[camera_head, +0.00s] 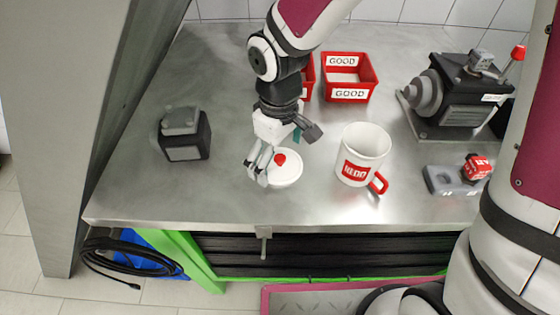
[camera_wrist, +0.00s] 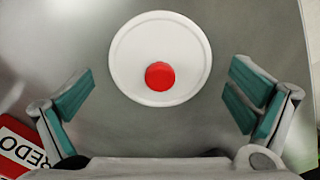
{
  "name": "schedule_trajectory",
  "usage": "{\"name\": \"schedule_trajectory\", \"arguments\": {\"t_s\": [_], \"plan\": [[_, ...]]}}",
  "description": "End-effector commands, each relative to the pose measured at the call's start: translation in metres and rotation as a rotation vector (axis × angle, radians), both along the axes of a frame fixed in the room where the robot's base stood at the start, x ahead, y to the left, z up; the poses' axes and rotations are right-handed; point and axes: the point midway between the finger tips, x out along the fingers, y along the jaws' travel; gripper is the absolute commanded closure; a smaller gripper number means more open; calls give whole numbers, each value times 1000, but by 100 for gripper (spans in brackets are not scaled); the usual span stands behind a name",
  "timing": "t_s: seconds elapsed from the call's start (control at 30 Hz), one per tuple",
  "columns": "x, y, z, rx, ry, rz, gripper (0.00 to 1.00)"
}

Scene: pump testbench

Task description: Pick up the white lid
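The white lid (camera_head: 287,174) is a round disc with a red knob and lies on the metal table, near its front edge. Nothing is between the fingers.
A white mug (camera_head: 367,142) with a red label stands to the right of the lid. Red boxes marked GOOD (camera_head: 347,94) stand behind. A dark grey block (camera_head: 187,150) is at left, and a pump (camera_head: 450,105) and grey part (camera_head: 445,181) at right. The table's left front is clear.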

Motion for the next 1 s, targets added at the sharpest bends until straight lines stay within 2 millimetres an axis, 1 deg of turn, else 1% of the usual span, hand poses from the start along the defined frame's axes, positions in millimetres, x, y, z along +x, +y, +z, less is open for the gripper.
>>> {"name": "schedule_trajectory", "arguments": {"t_s": [0.03, 0.07, 0.1, 0.2, 0.27, 0.63, 0.77, 0.83, 0.87, 0.9, 1.0], "plan": [[0, 0, 0, 0, 0, 0, 14], [0, 0, 0, 0, 0, 0, 20], [0, 0, 0, 0, 0, 0, 29], [0, 0, 0, 0, 0, 0, 51], [0, 0, 0, 0, 0, 0, 56], [0, -1, -1, -2, 3, -2, 57], [0, -2, 1, -2, 2, -3, 57], [0, -2, 5, -2, 2, -4, 69], [0, -2, 8, -2, 2, -4, 82], [0, -2, 12, -2, 1, -3, 100], [0, -1, 24, -1, -1, -2, 100]]}}
